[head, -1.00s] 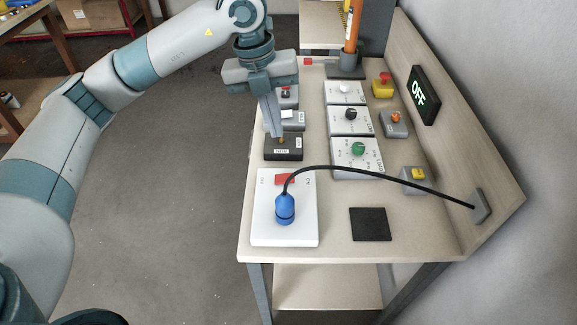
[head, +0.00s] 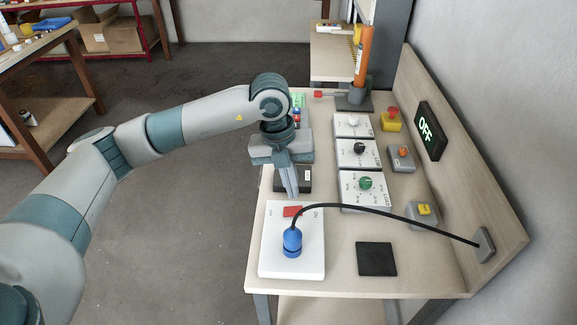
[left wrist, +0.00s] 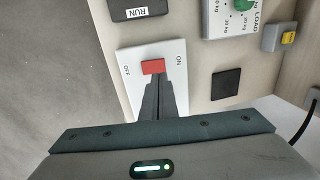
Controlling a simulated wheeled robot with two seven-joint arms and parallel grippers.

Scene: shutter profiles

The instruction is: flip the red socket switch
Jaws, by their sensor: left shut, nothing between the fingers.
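The red socket switch (head: 292,211) sits at the top of a white socket plate (head: 309,262) on the near left of the bench. It also shows in the left wrist view (left wrist: 153,67), between the OFF and ON marks. A blue plug (head: 292,241) with a black cable stands in the plate below the switch. My left gripper (head: 291,195) is shut and empty, pointing down just behind the switch in the head view. In the left wrist view its fingertips (left wrist: 157,80) appear close to the switch's lower edge; contact cannot be told. My right gripper is not in view.
The black cable (head: 390,218) arches right to the back panel. A black square pad (head: 376,259) lies right of the plate. Knob boxes (head: 364,190) and a dark box (head: 293,180) stand behind. A display (head: 430,131) reads OFF.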

